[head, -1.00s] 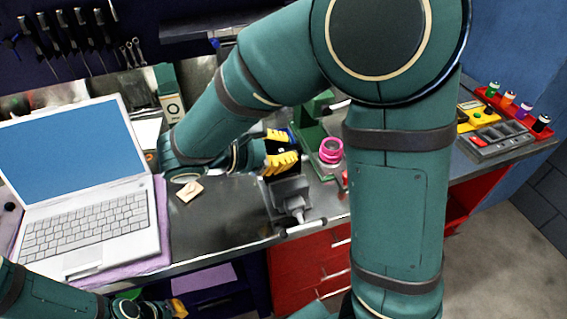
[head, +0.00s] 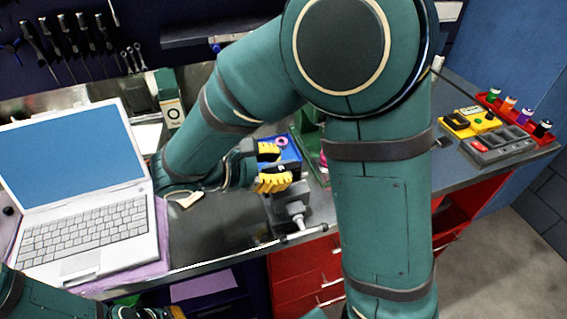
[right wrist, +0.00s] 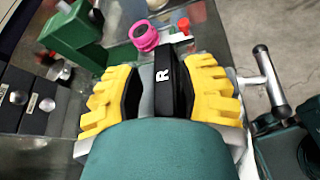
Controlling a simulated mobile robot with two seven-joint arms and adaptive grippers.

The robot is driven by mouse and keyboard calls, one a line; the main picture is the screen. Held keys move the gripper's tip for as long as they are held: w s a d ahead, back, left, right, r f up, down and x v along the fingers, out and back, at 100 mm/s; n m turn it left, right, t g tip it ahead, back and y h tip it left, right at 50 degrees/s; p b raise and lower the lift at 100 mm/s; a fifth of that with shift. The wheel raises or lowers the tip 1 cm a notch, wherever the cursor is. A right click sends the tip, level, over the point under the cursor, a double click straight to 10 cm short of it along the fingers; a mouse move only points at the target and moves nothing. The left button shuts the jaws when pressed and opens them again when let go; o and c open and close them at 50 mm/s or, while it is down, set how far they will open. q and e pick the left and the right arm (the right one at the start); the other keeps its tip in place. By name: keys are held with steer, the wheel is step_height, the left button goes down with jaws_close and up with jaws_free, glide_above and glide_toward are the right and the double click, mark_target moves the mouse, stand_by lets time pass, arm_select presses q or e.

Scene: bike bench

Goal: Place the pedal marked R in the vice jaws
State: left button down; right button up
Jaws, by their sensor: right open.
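The pedal marked R (right wrist: 164,85) is a dark block with a white R, seen in the right wrist view between my yellow fingertips. My right gripper (head: 271,168) is open around it, just above the grey vice (head: 291,207) at the bench's front edge. In the right wrist view my right gripper (right wrist: 163,78) has a finger on each side of the pedal, with gaps. Grey vice parts (right wrist: 147,88) flank the pedal, which appears to stand between the jaws; how deep is hidden. My left gripper (head: 172,313) is low at the left, mostly cut off.
An open laptop (head: 85,225) lies on a purple cloth at the left. A blue box (head: 287,148) and a pink round item (right wrist: 145,36) are behind the vice. The vice handle (right wrist: 268,75) sticks out in front. A red tray (head: 520,120) is at the far right.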

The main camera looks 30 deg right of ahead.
steer(key=p+v, duration=0.2)
steer(key=v, duration=0.8)
steer(key=shift+a, duration=0.15)
steer(key=shift+s, duration=0.1)
